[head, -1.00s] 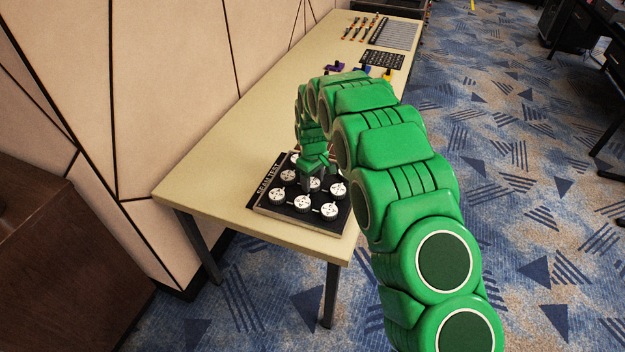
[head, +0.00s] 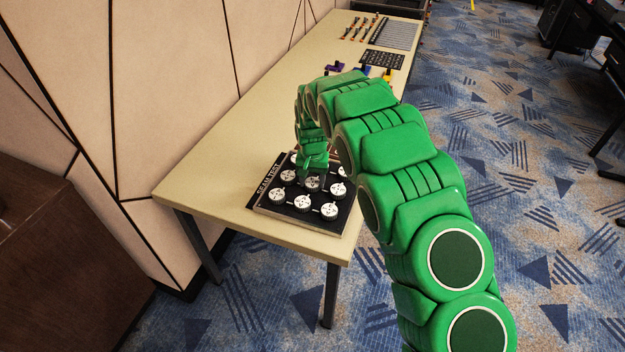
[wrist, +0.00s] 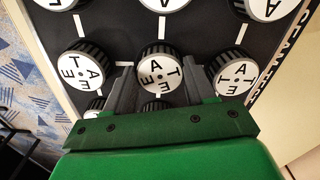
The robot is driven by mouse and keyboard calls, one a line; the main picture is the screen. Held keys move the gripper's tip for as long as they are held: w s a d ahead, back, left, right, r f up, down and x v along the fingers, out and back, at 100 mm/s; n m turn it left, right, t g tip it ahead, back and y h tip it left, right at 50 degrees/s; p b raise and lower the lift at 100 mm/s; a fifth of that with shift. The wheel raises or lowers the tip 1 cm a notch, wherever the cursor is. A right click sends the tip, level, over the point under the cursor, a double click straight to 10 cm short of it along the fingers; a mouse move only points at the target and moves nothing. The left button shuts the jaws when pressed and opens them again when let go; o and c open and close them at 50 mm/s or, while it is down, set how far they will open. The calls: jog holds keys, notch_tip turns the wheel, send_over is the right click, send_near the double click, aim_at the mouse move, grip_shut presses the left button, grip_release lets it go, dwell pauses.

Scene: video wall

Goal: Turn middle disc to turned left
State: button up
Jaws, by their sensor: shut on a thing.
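A black panel (head: 275,217) on the table carries several white-faced discs with dark ridged rims and letters. The middle disc (head: 312,184) sits at the centre of the panel, partly under my gripper (head: 313,176). In the wrist view the middle disc (wrist: 158,72) shows its lettered face between the two grey fingers of my gripper (wrist: 158,85). The fingers stand close at its left and right sides, shut on it.
Neighbouring discs stand close by, one at the left (wrist: 84,70) and one at the right (wrist: 236,74) in the wrist view. The table (head: 230,150) is clear left of the panel. Farther back are a purple object (head: 334,66) and a dark perforated plate (head: 382,59).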

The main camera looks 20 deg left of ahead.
aim_at(312, 182)
jog(key=m, duration=0.4)
dwell(0.6)
jog(key=o, duration=1)
jog(key=shift+o, duration=0.2)
notch_tip(312, 182, up, 7)
jog(key=shift+f, duration=0.15)
jog(key=shift+r, duration=0.55)
